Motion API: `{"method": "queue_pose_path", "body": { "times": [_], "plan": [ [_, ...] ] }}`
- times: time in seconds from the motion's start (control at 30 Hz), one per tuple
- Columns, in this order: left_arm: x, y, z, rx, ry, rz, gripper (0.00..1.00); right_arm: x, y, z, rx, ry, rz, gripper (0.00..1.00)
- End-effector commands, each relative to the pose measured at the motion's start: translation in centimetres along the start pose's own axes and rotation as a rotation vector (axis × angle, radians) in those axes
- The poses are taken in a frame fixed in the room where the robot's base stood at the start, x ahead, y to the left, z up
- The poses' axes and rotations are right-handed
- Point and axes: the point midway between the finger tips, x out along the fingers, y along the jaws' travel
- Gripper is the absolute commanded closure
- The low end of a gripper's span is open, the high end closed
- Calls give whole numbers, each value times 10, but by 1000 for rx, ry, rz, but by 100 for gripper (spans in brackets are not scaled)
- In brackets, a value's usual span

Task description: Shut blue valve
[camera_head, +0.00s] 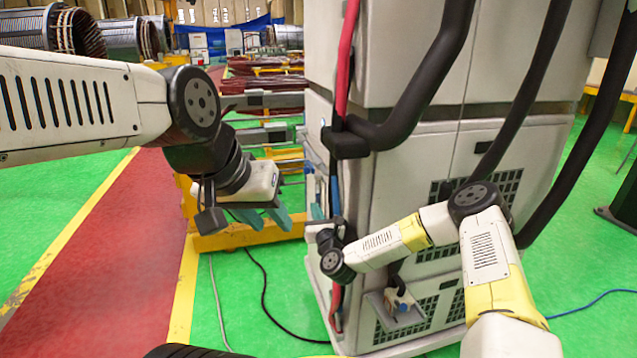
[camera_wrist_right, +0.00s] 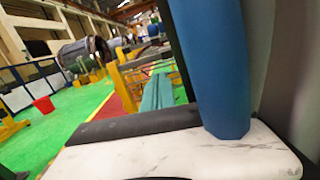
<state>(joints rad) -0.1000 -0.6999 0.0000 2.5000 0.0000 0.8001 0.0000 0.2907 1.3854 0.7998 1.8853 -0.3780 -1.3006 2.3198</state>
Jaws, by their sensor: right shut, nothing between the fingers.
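A blue length (camera_head: 334,189) shows on the side of the grey cabinet, beside the red hose; I cannot make out a valve handle on it. In the right wrist view a large blue cylinder (camera_wrist_right: 212,65) stands close to the camera, in front of part of the gripper. My right gripper (camera_head: 316,211) is close to the cabinet side by the blue length. It is shut and empty, its teal fingers also showing in the wrist view (camera_wrist_right: 157,93). My left gripper (camera_head: 265,217) hangs left of it, its teal fingers apart, empty and clear of the cabinet.
The grey cabinet (camera_head: 415,150) fills the middle, with a red hose (camera_head: 345,60) and thick black hoses (camera_head: 425,80) along it. A yellow frame (camera_head: 225,241) stands behind my left gripper. Thin cables (camera_head: 264,290) lie on the green floor, which is open at left.

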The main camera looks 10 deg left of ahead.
Motion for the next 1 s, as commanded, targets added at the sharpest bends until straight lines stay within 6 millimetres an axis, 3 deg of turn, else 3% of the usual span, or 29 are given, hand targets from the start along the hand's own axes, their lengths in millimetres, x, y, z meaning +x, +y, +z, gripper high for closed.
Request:
{"method": "queue_pose_path", "body": {
  "times": [0.37,0.57,0.87,1.0],
  "plan": [
    [0,0,0,0,0,0,64,6,0,0,-3,0,1,100],
    [0,0,0,0,0,0,64,36,1,1,-5,-2,2,100],
    [0,0,0,0,0,0,64,100,1,1,-6,-2,1,100],
    [0,0,0,0,0,0,64,106,1,22,-5,-1,3,100]
  ]
}}
